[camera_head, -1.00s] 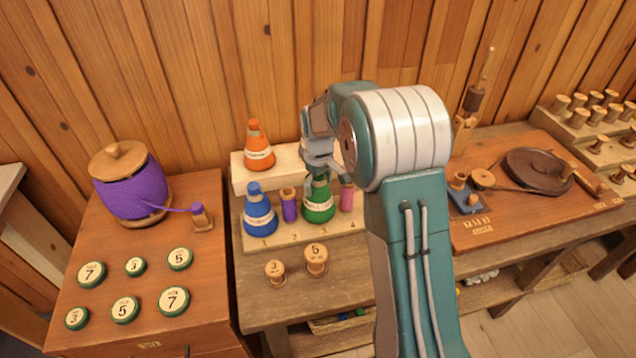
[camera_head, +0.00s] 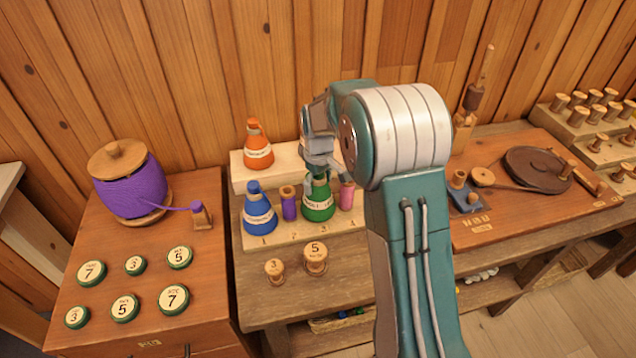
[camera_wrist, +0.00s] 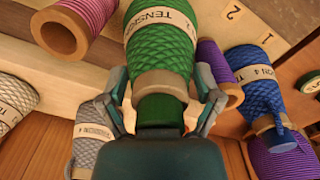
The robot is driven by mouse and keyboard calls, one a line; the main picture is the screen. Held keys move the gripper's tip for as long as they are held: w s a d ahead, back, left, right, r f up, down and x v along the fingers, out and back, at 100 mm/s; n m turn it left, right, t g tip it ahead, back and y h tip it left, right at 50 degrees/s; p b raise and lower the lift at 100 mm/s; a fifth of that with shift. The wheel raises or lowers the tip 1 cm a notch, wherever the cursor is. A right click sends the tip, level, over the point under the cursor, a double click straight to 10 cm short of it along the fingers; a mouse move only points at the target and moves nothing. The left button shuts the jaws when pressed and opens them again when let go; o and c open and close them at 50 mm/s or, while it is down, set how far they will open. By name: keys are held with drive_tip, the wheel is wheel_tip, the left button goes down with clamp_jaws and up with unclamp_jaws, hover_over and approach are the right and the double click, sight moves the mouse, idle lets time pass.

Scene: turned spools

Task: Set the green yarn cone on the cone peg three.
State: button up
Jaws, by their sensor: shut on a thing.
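The green yarn cone (camera_head: 319,201) stands upright on the stepped wooden rack (camera_head: 275,238), at the front row spot behind where the number three belongs, between a purple spool and a pink spool. My gripper (camera_head: 318,177) is at the cone's top, reaching down from above. In the wrist view the green cone (camera_wrist: 160,50) fills the middle, and the fingers of my gripper (camera_wrist: 163,97) close on both sides of its narrow neck. The peg under the cone is hidden by the cone. Whether the cone's base touches the rack fully cannot be told.
A blue cone (camera_head: 259,212) stands at number one, a purple spool (camera_head: 289,205) at two, a pink spool (camera_head: 346,196) at four. An orange cone (camera_head: 258,148) stands on the upper step. Two numbered spools (camera_head: 316,258) stand in front. Neighbours sit close on both sides.

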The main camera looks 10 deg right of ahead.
drive_tip(key=shift+f, duration=0.5)
drive_tip(key=o, duration=1.1)
drive_tip(key=shift+c, duration=0.2)
drive_tip(key=shift+r, duration=5.5)
drive_tip(key=s+r+m+t, duration=0.1)
drive_tip(key=s+r, duration=0.6)
drive_tip(key=s+r+m+t, duration=0.2)
drive_tip(key=s+m+t, duration=0.2)
drive_tip(key=s, duration=2)
drive_tip(key=shift+m+t, duration=0.3)
drive_tip(key=shift+m, duration=0.2)
